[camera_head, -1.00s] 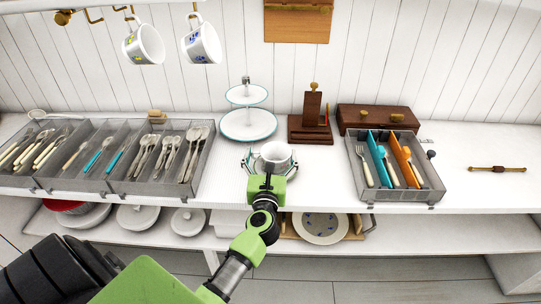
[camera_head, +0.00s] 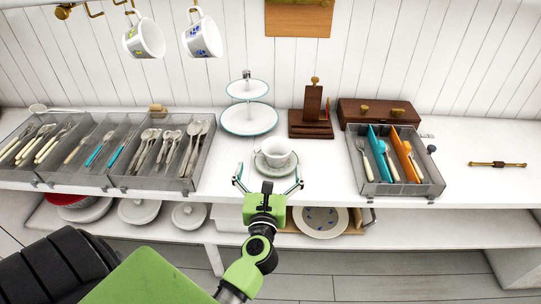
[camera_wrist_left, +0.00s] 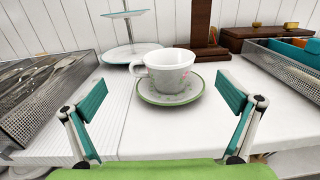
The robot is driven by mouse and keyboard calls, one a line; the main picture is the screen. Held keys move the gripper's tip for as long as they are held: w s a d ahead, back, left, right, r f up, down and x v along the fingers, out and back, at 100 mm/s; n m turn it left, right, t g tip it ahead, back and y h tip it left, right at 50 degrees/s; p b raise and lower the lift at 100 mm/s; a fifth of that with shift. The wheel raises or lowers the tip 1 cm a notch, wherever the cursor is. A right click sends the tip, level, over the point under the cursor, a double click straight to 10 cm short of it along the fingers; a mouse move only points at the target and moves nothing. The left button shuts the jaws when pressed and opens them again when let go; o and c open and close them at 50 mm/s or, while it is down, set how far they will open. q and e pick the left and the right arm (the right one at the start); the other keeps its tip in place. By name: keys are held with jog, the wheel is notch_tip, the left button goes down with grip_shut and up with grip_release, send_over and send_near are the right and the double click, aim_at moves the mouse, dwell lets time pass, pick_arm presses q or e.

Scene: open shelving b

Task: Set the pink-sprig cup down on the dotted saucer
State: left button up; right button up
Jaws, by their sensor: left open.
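The pink-sprig cup (camera_wrist_left: 170,73) is white with a faint pink sprig and stands upright on the saucer, its handle to the left in the left wrist view. It also shows in the head view (camera_head: 276,151). The dotted saucer (camera_wrist_left: 170,97) has a green rim and lies flat on the white counter; in the head view (camera_head: 275,170) it shows under the cup. My left gripper (camera_head: 268,182) is open and empty, its fingers spread wide on the near side of the saucer, apart from cup and saucer. My right gripper is not in view.
A two-tier stand (camera_head: 249,121) and a dark wooden holder (camera_head: 311,123) stand behind the saucer. Cutlery trays flank it, a long one (camera_head: 190,184) at left and a smaller one (camera_head: 404,190) at right. Two cups hang above. Counter beside the saucer is clear.

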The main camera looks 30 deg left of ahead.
pick_arm(q)
jog(key=shift+v, duration=1.85)
